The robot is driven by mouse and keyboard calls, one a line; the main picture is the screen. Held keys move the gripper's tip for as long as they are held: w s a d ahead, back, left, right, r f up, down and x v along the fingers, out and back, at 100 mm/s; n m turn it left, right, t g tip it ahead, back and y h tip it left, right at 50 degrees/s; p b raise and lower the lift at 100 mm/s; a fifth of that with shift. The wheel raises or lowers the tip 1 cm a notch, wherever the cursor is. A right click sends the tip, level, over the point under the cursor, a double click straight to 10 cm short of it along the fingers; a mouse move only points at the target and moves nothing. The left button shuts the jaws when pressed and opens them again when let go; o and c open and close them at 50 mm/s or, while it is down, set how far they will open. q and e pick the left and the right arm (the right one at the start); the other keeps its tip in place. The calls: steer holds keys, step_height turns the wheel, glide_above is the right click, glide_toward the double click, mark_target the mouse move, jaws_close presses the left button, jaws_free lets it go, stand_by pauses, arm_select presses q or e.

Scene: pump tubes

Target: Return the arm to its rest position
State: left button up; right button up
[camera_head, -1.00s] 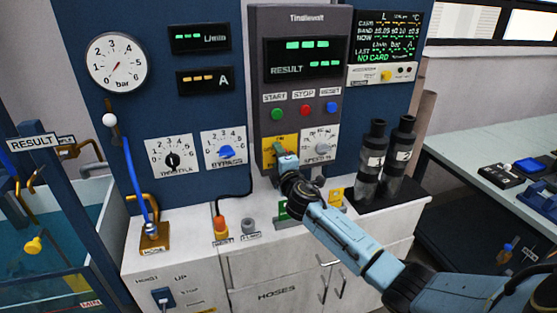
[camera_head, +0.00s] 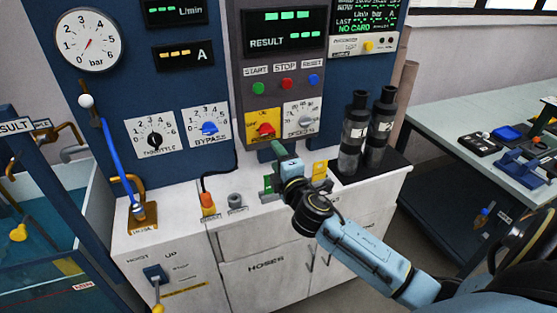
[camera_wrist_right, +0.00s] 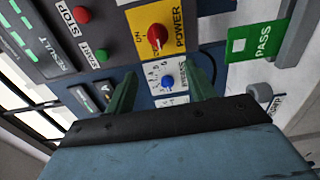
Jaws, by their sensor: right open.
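My right arm, light blue with black joints, comes in from the lower right of the head view. Its right gripper (camera_head: 277,155) is in front of the panel, below the red power switch (camera_head: 265,130) on its yellow plate. In the right wrist view the gripper (camera_wrist_right: 160,92) shows two green fingers spread apart with nothing between them. The power switch (camera_wrist_right: 157,37) shows beyond the fingers there, apart from them. My left gripper is in neither view.
Two dark cylinders (camera_head: 354,135) stand on a black mat to the right of the arm. The white cabinet top (camera_head: 180,205) carries an orange plug (camera_head: 208,203). A workbench (camera_head: 440,120) is at the right. A blue tank (camera_head: 60,220) is at the left.

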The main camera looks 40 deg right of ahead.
steer(key=shift+s, duration=0.2)
stand_by(0.4)
steer(key=s+f+m+g, duration=0.1)
steer(key=f, duration=0.5)
steer(key=s+f+g, duration=0.1)
steer(key=f+g, duration=0.1)
steer(key=f, duration=0.4)
steer(key=s+f+m+g+y, duration=0.1)
steer(key=s+f, duration=0.1)
steer(key=f, duration=0.5)
steer(key=shift+f+m+g, duration=0.1)
steer(key=shift+m+g, duration=0.2)
steer(key=s+a+f+m+g+y, duration=0.1)
steer(key=s+a+f+m+g, duration=0.25)
steer(key=s+f, duration=1)
steer(key=s+a+f+m+g+y, duration=0.1)
steer(key=s+a+f+m+g, duration=0.3)
steer(key=s+f, duration=0.95)
steer(key=s+f+m+g, duration=0.1)
steer(key=s+f, duration=0.1)
steer(key=s, duration=0.3)
steer(key=s+a+f+m+g+y, duration=0.1)
steer(key=s+f+g, duration=0.1)
steer(key=s, duration=0.4)
steer(key=s+a+f+m+g, duration=0.1)
steer(key=s+f, duration=0.2)
steer(key=s, duration=0.3)
steer(key=shift+s+f+b, duration=0.25)
steer(key=shift+b, duration=0.15)
